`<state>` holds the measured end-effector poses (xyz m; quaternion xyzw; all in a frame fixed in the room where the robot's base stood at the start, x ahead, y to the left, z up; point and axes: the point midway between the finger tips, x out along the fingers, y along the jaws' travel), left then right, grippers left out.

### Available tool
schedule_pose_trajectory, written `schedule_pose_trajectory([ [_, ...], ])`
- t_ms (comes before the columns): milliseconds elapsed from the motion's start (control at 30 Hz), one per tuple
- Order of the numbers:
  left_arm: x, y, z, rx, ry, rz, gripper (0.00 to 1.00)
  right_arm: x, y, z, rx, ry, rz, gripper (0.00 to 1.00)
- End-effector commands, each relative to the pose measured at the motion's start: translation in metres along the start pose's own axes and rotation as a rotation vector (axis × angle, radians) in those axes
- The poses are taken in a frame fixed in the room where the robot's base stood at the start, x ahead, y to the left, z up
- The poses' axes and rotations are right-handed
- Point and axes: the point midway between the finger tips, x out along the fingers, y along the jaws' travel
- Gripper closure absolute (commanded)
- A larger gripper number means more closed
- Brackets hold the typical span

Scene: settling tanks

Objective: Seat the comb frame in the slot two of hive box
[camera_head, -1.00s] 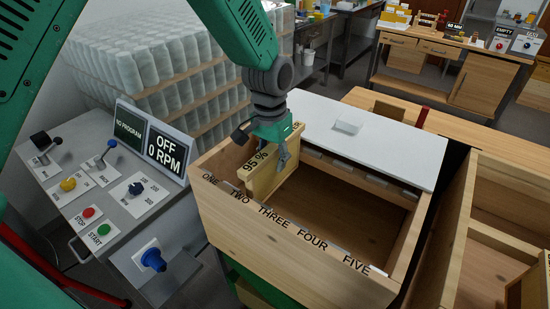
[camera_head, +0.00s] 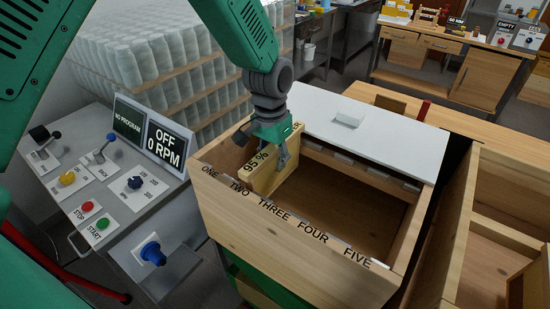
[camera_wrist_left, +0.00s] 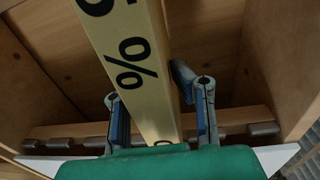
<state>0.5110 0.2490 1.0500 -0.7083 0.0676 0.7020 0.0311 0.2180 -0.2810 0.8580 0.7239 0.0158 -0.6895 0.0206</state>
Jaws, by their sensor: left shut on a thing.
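The comb frame (camera_head: 262,174) is a pale wooden frame with "95 %" on its top bar. It is upright, partly inside the hive box (camera_head: 275,235) near the word TWO on the front wall. My left gripper (camera_head: 281,160) is shut on the frame's top bar from above. In the left wrist view the top bar (camera_wrist_left: 130,60) runs between the two fingers (camera_wrist_left: 160,115). The frame's lower part is hidden by the box's front wall, so I cannot tell if it rests in slot two. My right gripper is not in view.
A control panel (camera_head: 125,190) with buttons and an OFF 0 RPM display stands at left. Another wooden box (camera_head: 500,225) is at right. Stacked jars (camera_head: 150,65) stand behind. The box's right part is empty.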

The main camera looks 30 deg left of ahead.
Motion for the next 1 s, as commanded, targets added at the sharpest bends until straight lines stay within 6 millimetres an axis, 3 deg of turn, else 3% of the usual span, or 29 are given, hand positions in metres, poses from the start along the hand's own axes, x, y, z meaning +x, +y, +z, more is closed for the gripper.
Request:
schedule_pose_trajectory([
  [1000,0.023,-0.001,0.000,0.000,0.002,0.000,1.00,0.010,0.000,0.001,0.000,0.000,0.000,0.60],
])
